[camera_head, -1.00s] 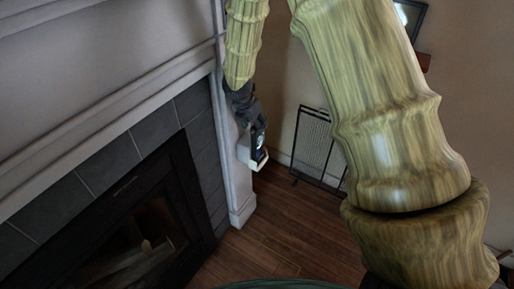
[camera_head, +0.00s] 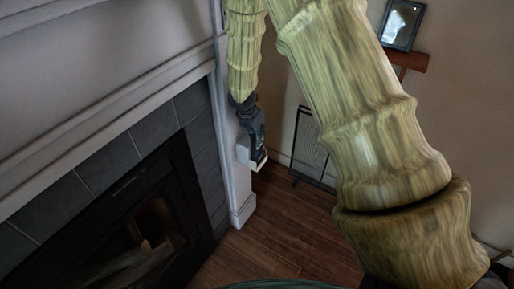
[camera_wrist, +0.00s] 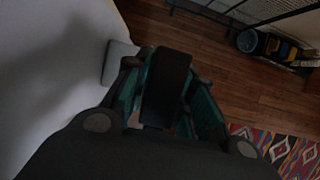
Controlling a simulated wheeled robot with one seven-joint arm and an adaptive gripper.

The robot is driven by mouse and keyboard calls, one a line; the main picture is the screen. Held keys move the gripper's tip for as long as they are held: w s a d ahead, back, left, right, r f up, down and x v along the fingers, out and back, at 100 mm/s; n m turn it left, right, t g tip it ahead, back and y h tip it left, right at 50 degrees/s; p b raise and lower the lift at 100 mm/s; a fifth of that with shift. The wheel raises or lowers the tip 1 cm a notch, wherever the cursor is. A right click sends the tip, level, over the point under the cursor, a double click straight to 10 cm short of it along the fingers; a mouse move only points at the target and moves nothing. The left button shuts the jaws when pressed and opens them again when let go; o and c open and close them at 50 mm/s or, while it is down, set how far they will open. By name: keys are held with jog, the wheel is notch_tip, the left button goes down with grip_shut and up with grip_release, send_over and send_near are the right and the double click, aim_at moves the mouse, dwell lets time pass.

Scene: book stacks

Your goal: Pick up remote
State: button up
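A long dark block, seemingly the remote (camera_wrist: 167,85), stands between the teal-padded fingers of my gripper (camera_wrist: 166,75) in the wrist view. The fingers look spread on either side of it, with teal inner faces showing; contact is too dark to make out. In the head view my gripper (camera_head: 256,150) points down at a small white ledge (camera_head: 243,155) on the fireplace's side post. The remote is hard to separate from the dark fingers there. The ledge also shows left of the fingers in the wrist view (camera_wrist: 119,62).
The white fireplace surround (camera_head: 236,190) is close on the left, with a dark firebox (camera_head: 150,225). A black mesh screen (camera_head: 309,145) stands behind. Wood floor (camera_head: 290,230) is open below. A patterned rug (camera_wrist: 285,150) lies at the lower right of the wrist view.

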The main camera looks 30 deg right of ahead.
grip_shut()
jog(key=shift+r, duration=0.15)
